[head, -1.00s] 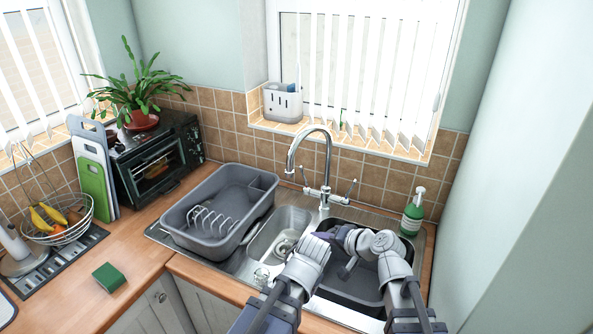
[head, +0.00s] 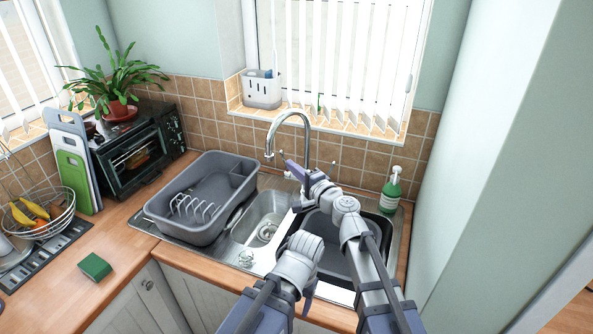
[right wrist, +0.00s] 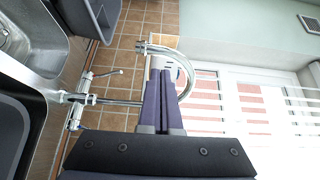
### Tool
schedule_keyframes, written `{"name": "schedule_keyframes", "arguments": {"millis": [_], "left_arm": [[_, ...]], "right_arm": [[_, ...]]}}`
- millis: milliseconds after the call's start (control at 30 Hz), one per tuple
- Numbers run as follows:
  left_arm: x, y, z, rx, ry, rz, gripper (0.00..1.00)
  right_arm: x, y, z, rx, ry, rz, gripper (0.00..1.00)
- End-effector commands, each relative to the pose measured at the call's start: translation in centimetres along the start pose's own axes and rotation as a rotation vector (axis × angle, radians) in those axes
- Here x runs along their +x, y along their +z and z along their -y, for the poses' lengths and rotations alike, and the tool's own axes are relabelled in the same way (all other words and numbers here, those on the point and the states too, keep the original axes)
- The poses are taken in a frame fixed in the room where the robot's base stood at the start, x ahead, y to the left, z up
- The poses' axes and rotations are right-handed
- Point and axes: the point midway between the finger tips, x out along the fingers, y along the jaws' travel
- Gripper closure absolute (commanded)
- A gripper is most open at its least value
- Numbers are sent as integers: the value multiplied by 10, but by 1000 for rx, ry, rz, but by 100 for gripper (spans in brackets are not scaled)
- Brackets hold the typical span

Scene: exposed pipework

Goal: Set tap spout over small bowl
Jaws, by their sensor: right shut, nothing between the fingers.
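The chrome tap (head: 307,140) stands behind the sink. Its curved spout arches left, with its outlet end above the back edge of the small bowl (head: 262,215), which has a drain. My right gripper (head: 286,159) has its purple fingers shut and empty, raised beside the tap between the riser and the spout's outlet end. In the right wrist view the shut fingers (right wrist: 164,75) overlap the spout (right wrist: 188,75); I cannot tell whether they touch it. My left arm shows at the bottom, but its gripper is hidden.
A grey dish rack tub (head: 205,195) stands left of the small bowl. A dark basin (head: 335,262) fills the large bowl under my arms. A green soap bottle (head: 391,190) stands at the right back corner.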

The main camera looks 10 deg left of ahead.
Motion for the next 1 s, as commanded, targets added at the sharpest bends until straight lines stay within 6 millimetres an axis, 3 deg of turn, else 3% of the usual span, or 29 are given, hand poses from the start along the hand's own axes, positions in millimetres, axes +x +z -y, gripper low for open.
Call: {"name": "schedule_keyframes", "arguments": {"millis": [33,100,400,600,1000], "left_arm": [[0,0,0,0,0,0,36],[0,0,0,0,0,0,36],[1,0,0,0,0,-1,36],[1,0,0,0,0,-1,36],[1,0,0,0,0,-1,36]], "right_arm": [[16,-2,0,0,0,1,100],[31,-1,0,0,0,2,100],[80,0,0,0,0,1,100],[93,-1,0,-1,0,0,100],[95,0,0,-1,0,0,100]]}}
